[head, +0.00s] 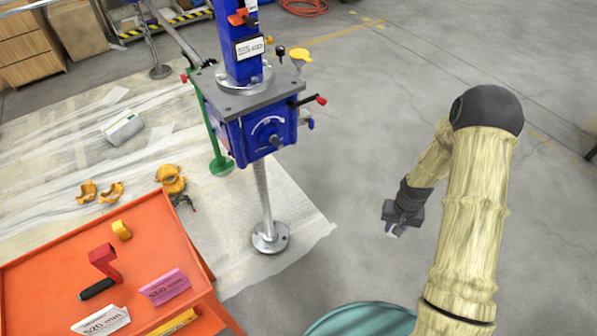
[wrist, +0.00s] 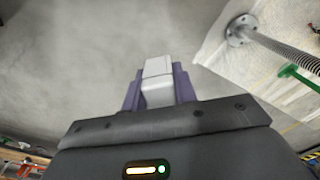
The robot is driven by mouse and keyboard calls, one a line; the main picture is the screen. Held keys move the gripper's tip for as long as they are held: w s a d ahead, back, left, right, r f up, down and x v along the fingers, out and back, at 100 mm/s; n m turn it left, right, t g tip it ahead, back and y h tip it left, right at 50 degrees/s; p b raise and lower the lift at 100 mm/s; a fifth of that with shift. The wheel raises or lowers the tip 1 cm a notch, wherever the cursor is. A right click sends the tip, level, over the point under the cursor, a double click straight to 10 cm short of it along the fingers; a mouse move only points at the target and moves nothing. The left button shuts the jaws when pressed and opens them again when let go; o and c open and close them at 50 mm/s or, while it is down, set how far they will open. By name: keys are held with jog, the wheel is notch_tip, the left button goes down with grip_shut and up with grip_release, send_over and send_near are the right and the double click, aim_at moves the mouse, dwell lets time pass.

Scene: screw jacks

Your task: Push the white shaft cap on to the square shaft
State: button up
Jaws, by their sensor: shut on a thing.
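My gripper (head: 396,226) is shut on the white shaft cap (wrist: 158,82). In the wrist view the cap sits between the two purple-grey fingers (wrist: 159,92), its end sticking out past them. In the head view only a small pale bit of the cap shows below the jaws. The blue screw jack (head: 262,136) stands to the left of my gripper, clearly apart from it. A small dark stub (head: 276,141) shows on its gearbox front below a curved white scale; I cannot tell whether this is the square shaft.
The jack's threaded leg stands on a round foot (head: 270,238) on plastic sheeting. A dark lever with a red knob (head: 321,100) sticks out right of the gearbox. An orange cart (head: 40,285) holds tools and signs. Bare concrete floor lies between jack and arm.

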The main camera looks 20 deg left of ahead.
jog(key=w+a+m+t+y+b, duration=0.1)
jog(key=w+a+m+y+b, duration=0.3)
jog(key=a, duration=0.4)
jog(key=m+t+y+b, duration=0.4)
jog(key=t+y+b, duration=0.65)
jog(key=b, duration=0.35)
send_near(281, 147)
jog(key=s, duration=0.1)
jog(key=shift+d+r+h, duration=0.15)
jog(key=shift+d+h, duration=0.15)
jog(key=shift+h, duration=0.15)
jog(key=shift+p+x, duration=0.45)
jog(key=shift+x, duration=2.45)
jog(key=shift+x, duration=2.4)
